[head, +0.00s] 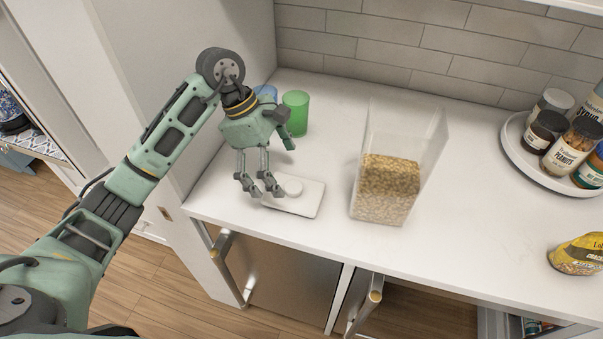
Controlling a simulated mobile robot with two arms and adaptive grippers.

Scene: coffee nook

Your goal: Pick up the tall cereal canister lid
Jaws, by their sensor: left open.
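The canister lid (307,201) is a flat white rectangle with a round knob (293,187) on top. It lies on the counter, left of the canister. The tall clear cereal canister (391,185) stands without a lid, partly filled with tan cereal. My left gripper (259,189) is open and empty, with its fingers pointing down at the left end of the lid, beside the knob. The gripper hides part of the lid, and I cannot tell whether the fingers touch it. My right gripper is not in view.
A green cup (296,113) and a blue cup (266,93) stand behind the left gripper, near the side wall. A round white tray (517,151) with several jars is at the right. A yellow bag (577,255) lies near the front right edge. The counter behind the canister is clear.

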